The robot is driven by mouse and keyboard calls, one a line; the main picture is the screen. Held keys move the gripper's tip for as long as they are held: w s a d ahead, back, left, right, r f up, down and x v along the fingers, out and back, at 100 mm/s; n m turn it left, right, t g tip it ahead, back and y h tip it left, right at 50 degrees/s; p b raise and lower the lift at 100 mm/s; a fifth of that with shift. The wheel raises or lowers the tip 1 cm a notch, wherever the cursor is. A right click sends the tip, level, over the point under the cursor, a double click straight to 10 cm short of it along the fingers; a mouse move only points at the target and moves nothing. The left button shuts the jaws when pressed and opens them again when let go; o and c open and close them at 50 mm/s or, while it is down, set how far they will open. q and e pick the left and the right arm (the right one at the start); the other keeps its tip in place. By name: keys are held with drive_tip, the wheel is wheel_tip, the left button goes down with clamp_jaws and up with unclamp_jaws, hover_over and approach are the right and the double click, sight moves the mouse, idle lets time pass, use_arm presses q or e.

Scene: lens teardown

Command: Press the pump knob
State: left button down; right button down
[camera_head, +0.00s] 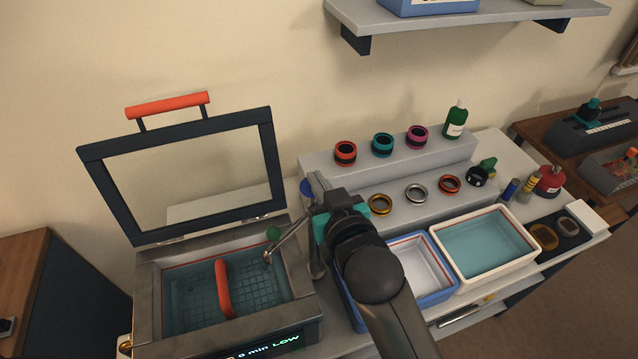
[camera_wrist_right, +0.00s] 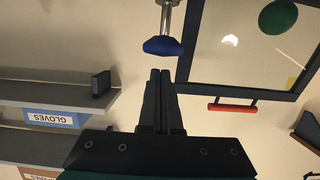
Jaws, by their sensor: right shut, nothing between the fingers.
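The pump knob is a blue cap on a metal stem; I take it to be the blue piece (camera_head: 307,187) beside my gripper in the head view. In the right wrist view the knob (camera_wrist_right: 163,46) is just beyond my fingertips, with a small gap showing. My right gripper (camera_head: 316,182) is shut and empty; its closed fingers (camera_wrist_right: 161,73) point at the knob. The gripper and arm hide part of the pump in the head view. My left gripper is not in view.
A steel bath (camera_head: 146,300) with a raised lid (camera_head: 270,150) stands at left. A shelf (camera_head: 480,22) hangs above.

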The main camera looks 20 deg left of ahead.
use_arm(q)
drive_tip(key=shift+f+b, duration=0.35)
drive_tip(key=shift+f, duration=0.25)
use_arm(e)
drive_tip(key=shift+f, duration=0.45)
